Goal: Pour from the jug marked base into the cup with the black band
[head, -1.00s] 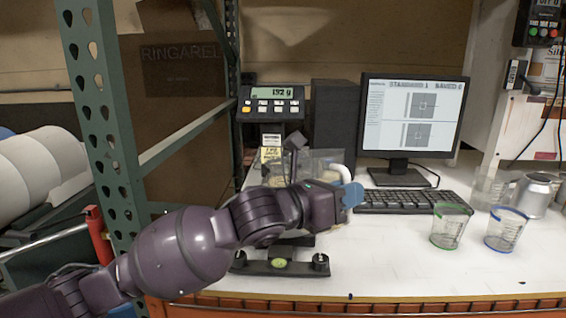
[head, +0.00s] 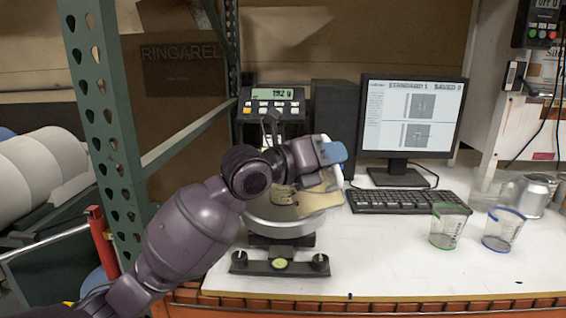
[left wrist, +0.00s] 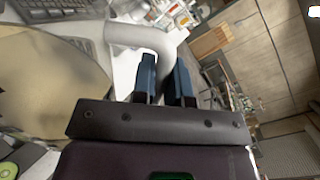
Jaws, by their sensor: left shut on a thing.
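My left gripper (head: 332,153) is shut on the white curved handle (left wrist: 150,38) of a jug. In the left wrist view both blue fingers (left wrist: 166,78) close on this handle. The jug (head: 322,203) is tilted over the round scale pan (head: 285,229), and a tan surface shows on it. That tan surface also fills the left of the wrist view (left wrist: 45,95). Something tan and cup-like (head: 282,194) stands on the pan, partly hidden by the jug and my arm. I cannot make out its band, the jug's marking or any stream. My right gripper is not in view.
A green-banded cup (head: 449,229) and a blue-banded cup (head: 503,231) stand on the right of the bench. A metal can (head: 534,196), keyboard (head: 408,201) and monitor (head: 413,116) are behind. The scale display (head: 272,101) stands behind my arm. The front right bench is clear.

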